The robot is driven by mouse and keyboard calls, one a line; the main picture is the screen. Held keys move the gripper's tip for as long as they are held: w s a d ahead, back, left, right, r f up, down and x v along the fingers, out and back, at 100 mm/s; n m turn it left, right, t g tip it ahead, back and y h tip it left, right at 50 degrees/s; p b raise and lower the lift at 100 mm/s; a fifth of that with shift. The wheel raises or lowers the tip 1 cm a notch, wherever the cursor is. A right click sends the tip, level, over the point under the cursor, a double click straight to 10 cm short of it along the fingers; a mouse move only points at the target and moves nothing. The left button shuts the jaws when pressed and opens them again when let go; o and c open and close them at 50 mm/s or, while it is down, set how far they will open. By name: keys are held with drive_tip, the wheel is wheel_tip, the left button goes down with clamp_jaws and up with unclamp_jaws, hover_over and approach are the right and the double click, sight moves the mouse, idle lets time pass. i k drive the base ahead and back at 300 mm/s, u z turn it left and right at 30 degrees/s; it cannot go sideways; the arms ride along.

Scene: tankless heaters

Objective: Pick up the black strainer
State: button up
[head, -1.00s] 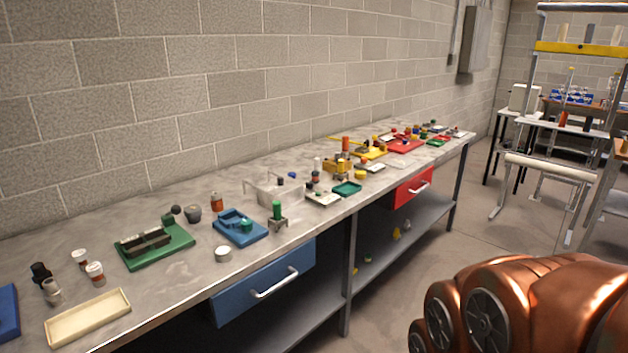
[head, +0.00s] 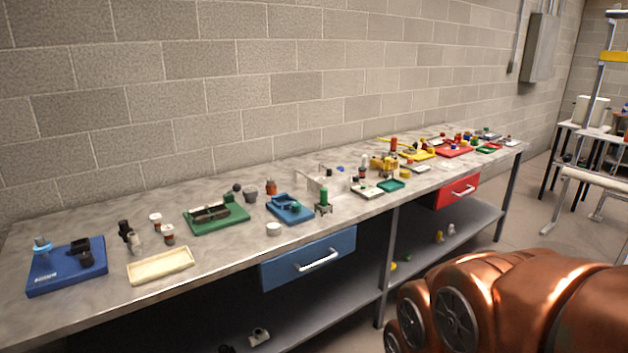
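I cannot tell for sure which thing is the black strainer. Several small dark things stand on the long bench (head: 90,207). A black upright piece (head: 126,231) stands near the left, beside a grey fitting. A black part (head: 82,252) lies on the blue tray (head: 62,280) at the far left. A dark grey cup (head: 250,194) and a small dark round piece stand by the green tray (head: 215,226). My copper arm fills the lower right, apart from the bench. My gripper is not in view.
A cream tray (head: 160,266) lies near the bench's front edge. A blue drawer (head: 308,258) and a red drawer (head: 457,191) hang under the top. A lower shelf (head: 340,293) holds small parts. A block wall runs behind. Floor shows at the right.

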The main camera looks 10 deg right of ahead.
sight(362, 171)
drive_tip(key=u, duration=0.2)
drive_tip(key=k, duration=0.15)
drive_tip(key=z, duration=0.75)
drive_tip(key=i, duration=0.7)
drive_tip(key=z, duration=0.65)
drive_tip(key=i, duration=0.75)
drive_tip(key=u, duration=0.75)
drive_tip(key=i, duration=0.75)
drive_tip(key=u, duration=0.9)
drive_tip(key=i, duration=0.5)
drive_tip(key=z, duration=0.1)
